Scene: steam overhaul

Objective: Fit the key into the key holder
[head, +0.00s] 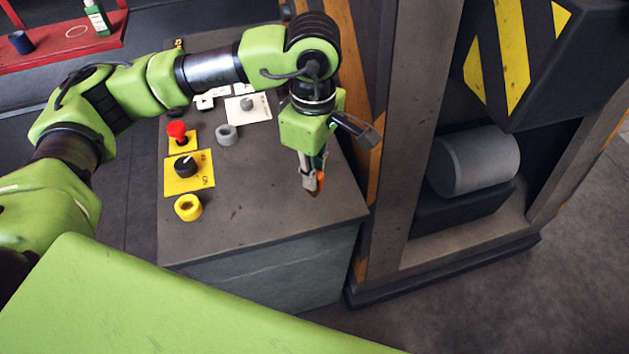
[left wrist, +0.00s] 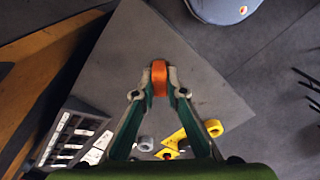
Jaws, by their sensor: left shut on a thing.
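My left gripper (head: 314,187) is above the right part of the grey cabinet top, pointing down. It is shut on a small orange thing (left wrist: 159,77), likely the key; only part of it shows between the fingertips. In the head view, its orange part (head: 320,178) shows beside the fingers. On the cabinet are a yellow ring-shaped piece (head: 188,207) at the front left and a grey ring-shaped piece (head: 226,135) farther back. I cannot tell which fixture is the key holder. The gripper is to the right of both, apart from them. My right gripper is not in view.
The cabinet top (head: 270,205) is clear between the gripper and the left-hand fixtures. A yellow plate with a black knob (head: 186,167), a red button (head: 177,130) and a white plate (head: 248,109) stand there. A tall frame (head: 400,130) rises close on the right.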

